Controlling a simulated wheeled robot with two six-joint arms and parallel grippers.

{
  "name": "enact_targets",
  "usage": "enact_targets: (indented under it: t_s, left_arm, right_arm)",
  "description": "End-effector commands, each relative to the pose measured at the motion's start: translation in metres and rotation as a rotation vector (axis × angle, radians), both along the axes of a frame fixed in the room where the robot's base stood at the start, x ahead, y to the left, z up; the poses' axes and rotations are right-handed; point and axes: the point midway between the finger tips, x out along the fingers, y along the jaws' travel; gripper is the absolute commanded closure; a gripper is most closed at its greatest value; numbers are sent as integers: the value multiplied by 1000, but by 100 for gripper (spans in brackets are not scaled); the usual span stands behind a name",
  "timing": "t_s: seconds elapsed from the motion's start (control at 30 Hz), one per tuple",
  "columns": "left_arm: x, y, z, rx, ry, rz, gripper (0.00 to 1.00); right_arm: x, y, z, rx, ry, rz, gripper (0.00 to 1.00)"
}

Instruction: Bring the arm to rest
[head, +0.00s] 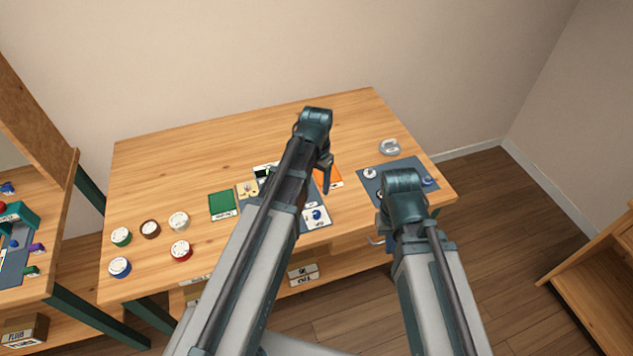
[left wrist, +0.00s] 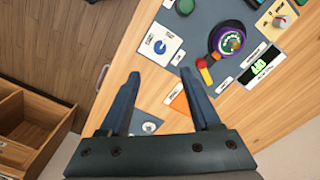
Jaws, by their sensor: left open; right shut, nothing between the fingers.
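My left arm (head: 262,250) reaches over the table, its left gripper (head: 327,176) hanging above the middle right part. In the left wrist view the left gripper's two fingers (left wrist: 160,80) are apart with nothing between them. My right arm (head: 440,285) reaches to the table's front right edge. Its right gripper (head: 388,238) hangs low there, mostly hidden by its own wrist; it is shut and empty.
The wooden table (head: 160,160) is clear at the back. A blue-grey mat (head: 400,166) lies at the right. Another bench (head: 40,275) stands at left, and a shelf (head: 600,265) at right.

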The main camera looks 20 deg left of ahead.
Motion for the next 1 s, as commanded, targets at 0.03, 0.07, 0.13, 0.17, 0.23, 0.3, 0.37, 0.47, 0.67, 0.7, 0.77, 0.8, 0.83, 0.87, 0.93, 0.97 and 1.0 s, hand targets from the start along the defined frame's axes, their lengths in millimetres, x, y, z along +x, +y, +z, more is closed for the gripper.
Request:
enact_targets:
  t_s: [0.03,0.07,0.13,0.17,0.23,0.3,0.37,0.47,0.67,0.7,0.77,0.8,0.83,0.87,0.93,0.97,1.0]
  left_arm:
    - [0,0,0,0,0,0,36]
    - [0,0,-1,0,0,0,36]
    - [0,0,-1,0,0,0,36]
    - [0,0,-1,0,0,0,36]
    - [-2,-2,-1,1,1,-1,36]
    - [-15,-13,-1,7,4,-5,36]
    - [-33,-30,-1,18,10,-10,36]
    - [-72,-60,-1,44,19,-17,36]
    - [-131,-97,0,91,24,-15,36]
    - [-137,-100,0,98,24,-16,36]
    - [-144,-104,0,105,25,-13,36]
    - [-146,-105,1,108,24,-13,36]
    - [-147,-106,1,109,25,-12,36]
    - [-148,-106,1,109,25,-11,36]
    - [-147,-106,1,110,24,-9,36]
    - [-147,-106,1,110,24,-9,36]
    - [-147,-106,1,109,25,-9,36]
  right_arm:
    - [0,0,0,0,0,0,100]
    - [0,0,-1,0,0,0,100]
    - [0,0,-1,0,0,0,100]
    - [0,0,-1,0,0,0,100]
    - [0,0,-1,0,0,0,100]
    - [0,0,-1,0,0,0,100]
    - [0,0,-1,0,0,0,100]
    - [0,0,-1,0,0,0,100]
    - [0,0,-1,0,0,0,100]
    - [0,0,-1,0,0,0,100]
    - [0,0,-1,0,0,0,100]
    - [0,0,-1,0,0,0,100]
    - [0,0,-1,0,0,0,100]
    - [0,0,-1,0,0,0,100]
    - [0,0,-1,0,0,0,100]
    - [0,0,-1,0,0,0,100]
    - [0,0,-1,0,0,0,100]
